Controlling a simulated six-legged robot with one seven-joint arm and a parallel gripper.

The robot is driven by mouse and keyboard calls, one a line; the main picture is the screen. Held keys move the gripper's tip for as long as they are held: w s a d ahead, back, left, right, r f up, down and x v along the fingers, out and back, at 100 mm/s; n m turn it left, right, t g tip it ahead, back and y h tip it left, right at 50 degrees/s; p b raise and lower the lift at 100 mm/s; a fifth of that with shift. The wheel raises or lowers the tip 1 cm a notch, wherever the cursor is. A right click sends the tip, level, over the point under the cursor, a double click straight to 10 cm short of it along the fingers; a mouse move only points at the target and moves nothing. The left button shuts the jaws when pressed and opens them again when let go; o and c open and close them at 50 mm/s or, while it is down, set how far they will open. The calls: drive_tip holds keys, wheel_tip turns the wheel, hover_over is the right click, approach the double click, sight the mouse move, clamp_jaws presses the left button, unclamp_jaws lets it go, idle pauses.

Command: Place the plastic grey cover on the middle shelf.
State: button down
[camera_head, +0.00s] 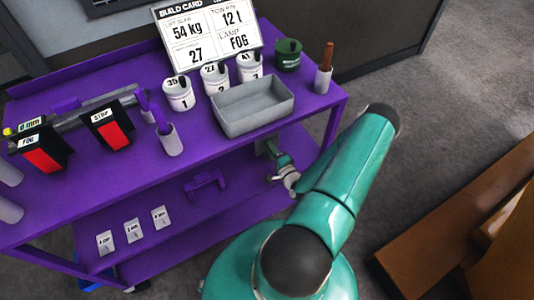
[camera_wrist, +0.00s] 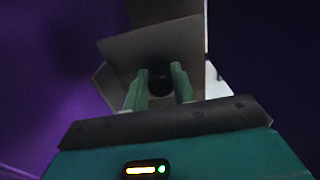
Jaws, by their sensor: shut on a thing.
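The purple cart's middle shelf (camera_head: 185,212) shows below its top deck. My gripper (camera_head: 272,152) is at the right end of the space between top deck and middle shelf, partly hidden by my arm. In the wrist view my gripper (camera_wrist: 160,88) has its two green fingers closed on a grey, angular, box-like piece, which looks like the grey cover (camera_wrist: 150,45). A dark round area shows between the fingertips. Purple surface lies around the piece.
Small label cards (camera_head: 133,230) stand at the shelf's left front, and a purple handle-like piece (camera_head: 205,183) lies mid-shelf. Above, the top deck carries a grey tray (camera_head: 253,104), white numbered cups (camera_head: 179,93), a green cup (camera_head: 288,54) and a build card (camera_head: 207,35).

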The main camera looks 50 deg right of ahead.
sight(266, 152)
drive_tip(key=w+f, duration=0.1)
drive_tip(key=w+d+f, duration=0.1)
drive_tip(key=w+f, duration=0.1)
drive_tip(key=shift+f, duration=0.3)
drive_tip(key=shift+w+f, duration=0.1)
drive_tip(key=shift+f, duration=1.45)
drive_tip(key=shift+f, duration=0.1)
drive_tip(key=c, duration=1.1)
unclamp_jaws()
drive_tip(key=shift+c, duration=0.2)
drive_tip(key=v, duration=1.2)
